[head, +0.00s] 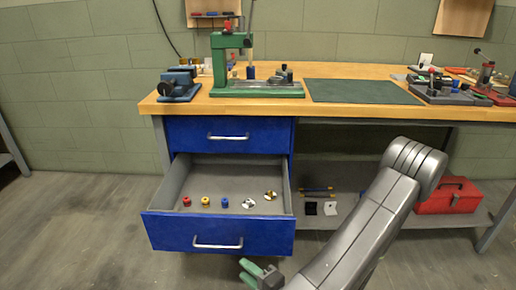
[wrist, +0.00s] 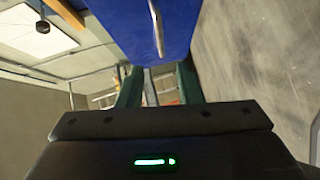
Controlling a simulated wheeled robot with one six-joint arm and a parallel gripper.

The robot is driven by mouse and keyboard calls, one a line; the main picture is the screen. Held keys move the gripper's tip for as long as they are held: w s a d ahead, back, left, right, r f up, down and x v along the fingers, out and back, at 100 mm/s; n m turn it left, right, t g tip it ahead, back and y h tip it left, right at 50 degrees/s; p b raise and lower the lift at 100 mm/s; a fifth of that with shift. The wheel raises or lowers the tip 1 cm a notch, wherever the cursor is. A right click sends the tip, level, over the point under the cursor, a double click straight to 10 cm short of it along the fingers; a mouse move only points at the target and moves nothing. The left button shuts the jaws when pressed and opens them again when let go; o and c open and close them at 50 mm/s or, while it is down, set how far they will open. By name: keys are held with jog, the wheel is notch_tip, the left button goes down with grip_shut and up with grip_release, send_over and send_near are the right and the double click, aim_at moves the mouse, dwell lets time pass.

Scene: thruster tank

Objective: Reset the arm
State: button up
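My gripper (head: 256,269) is low in front of the open drawer in the head view, below and right of its handle. In the wrist view its green fingers (wrist: 154,80) stand apart, with nothing clearly held between them. The blue drawer front (head: 165,229) with its silver handle (head: 218,244) also shows at the top of the wrist view (wrist: 120,22). The lower drawer is pulled out; the upper blue drawer (head: 180,132) is shut. My grey arm reaches across the lower right of the head view.
The open drawer holds several small parts, among them a red one (head: 187,202) and a blue one (head: 224,202). A wooden bench (head: 290,87) carries a green press (head: 219,60), a vise (head: 179,87) and a dark mat (head: 350,92). A red toolbox (head: 455,196) sits below.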

aim_at(218, 248)
jog(key=shift+b+x, duration=1.25)
jog(key=shift+x, duration=5.35)
jog(key=shift+w, duration=0.45)
